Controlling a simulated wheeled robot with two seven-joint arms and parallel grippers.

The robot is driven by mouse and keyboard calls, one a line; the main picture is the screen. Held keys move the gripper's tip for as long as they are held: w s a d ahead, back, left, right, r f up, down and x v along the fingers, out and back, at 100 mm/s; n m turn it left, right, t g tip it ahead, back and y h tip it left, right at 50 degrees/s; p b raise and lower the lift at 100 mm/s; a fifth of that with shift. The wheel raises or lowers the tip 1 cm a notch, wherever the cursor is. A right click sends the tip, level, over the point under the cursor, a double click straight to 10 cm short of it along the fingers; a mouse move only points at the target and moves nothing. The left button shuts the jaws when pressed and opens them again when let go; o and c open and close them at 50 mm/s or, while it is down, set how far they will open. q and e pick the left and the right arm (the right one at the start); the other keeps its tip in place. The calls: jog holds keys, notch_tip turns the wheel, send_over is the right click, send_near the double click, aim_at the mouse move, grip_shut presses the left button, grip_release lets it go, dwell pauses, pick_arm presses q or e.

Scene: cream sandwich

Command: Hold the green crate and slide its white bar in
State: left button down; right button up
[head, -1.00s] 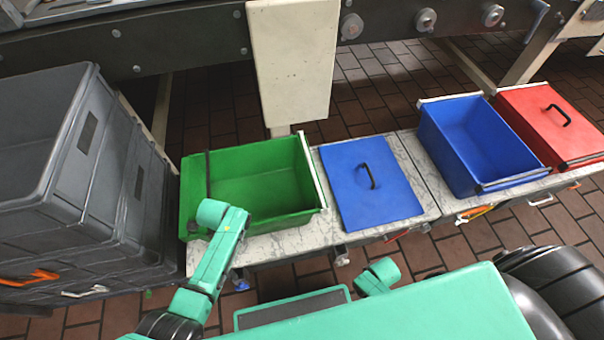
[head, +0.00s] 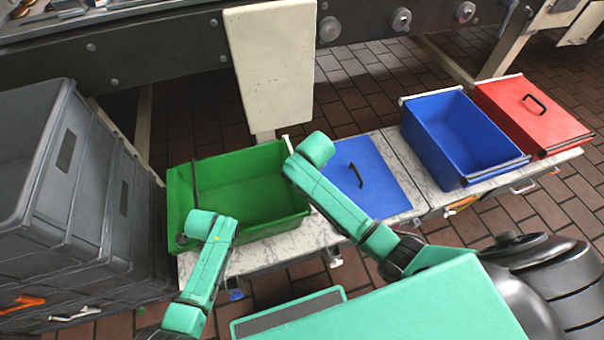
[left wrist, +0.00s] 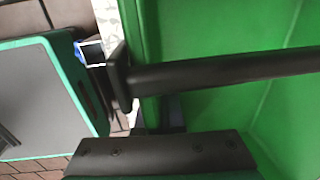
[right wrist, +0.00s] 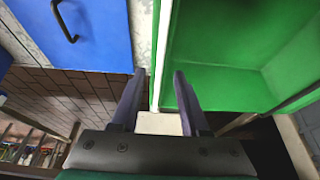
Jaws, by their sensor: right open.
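The green crate (head: 248,195) stands open and empty on the marble-topped bench, with a black bar (left wrist: 225,70) across its left side. Its white bar (right wrist: 160,55) runs along its right edge; in the head view only the far end (head: 287,143) shows beside my right arm. My left gripper (left wrist: 160,118) is at the crate's near left corner, below the black bar. Its fingers are mostly hidden but look closed on the crate's near wall. My right gripper (right wrist: 158,78) is open and empty, its fingers on either side of the white bar's line.
A blue lid (head: 368,178) with a black handle lies right of the crate. An open blue crate (head: 465,140) and a red-lidded crate (head: 530,110) stand farther right. Stacked grey crates (head: 60,200) rise close on the left. A cream post (head: 272,70) stands behind.

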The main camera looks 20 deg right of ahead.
jog(key=x, duration=0.4)
jog(key=shift+w+f, duration=0.1)
jog(key=shift+f, duration=0.25)
grip_shut()
dwell(1.0)
